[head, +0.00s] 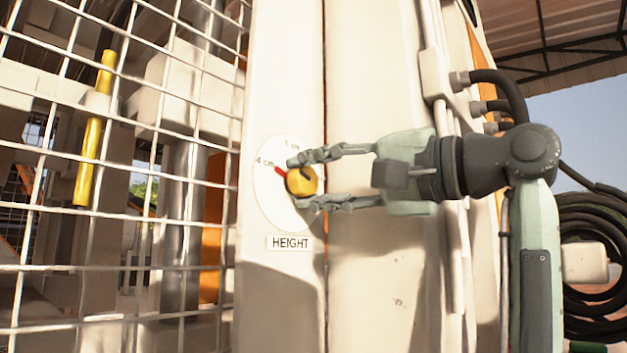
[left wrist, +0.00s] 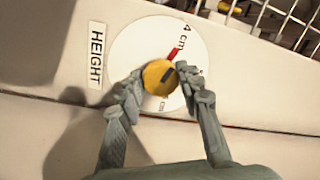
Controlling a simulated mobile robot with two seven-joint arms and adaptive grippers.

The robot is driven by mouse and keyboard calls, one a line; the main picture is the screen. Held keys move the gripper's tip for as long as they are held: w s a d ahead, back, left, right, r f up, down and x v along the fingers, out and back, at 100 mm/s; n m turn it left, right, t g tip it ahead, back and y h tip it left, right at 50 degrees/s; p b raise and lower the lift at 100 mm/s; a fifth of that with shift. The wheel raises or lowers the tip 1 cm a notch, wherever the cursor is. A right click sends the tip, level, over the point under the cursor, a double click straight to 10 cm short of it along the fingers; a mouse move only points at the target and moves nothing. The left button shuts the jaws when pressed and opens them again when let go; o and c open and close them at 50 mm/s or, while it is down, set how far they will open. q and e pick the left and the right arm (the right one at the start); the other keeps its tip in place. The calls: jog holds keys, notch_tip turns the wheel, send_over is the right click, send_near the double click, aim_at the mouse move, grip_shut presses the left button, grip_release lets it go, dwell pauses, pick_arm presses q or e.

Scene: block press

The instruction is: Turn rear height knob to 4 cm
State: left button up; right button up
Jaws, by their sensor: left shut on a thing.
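The height knob (head: 301,181) is yellow with a red pointer, on a round white dial (head: 267,203) above a HEIGHT label (head: 290,242). The pointer aims up and left toward the "4 cm" mark (head: 265,161). In the left wrist view the knob (left wrist: 159,77) also has its red pointer (left wrist: 172,54) aimed at about the "4 cm" print (left wrist: 185,37). My left gripper (head: 295,182) comes from the right, its fingers above and below the knob. It is shut on the knob, a finger on either side in the left wrist view (left wrist: 160,79). The other dial print is partly hidden by a finger.
The dial sits on a cream machine post (head: 375,270). A wire mesh guard (head: 120,200) stands left of it, with a yellow bar (head: 95,130) behind. Pipes and black hoses (head: 590,235) run on the right, close to my arm.

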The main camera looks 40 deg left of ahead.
dwell(0.5)
pick_arm(q)
jog(key=o, duration=1.1)
jog(key=shift+o, duration=0.2)
jog(key=shift+d, duration=0.1)
jog(key=d, duration=1.2)
jog(key=shift+f, duration=0.35)
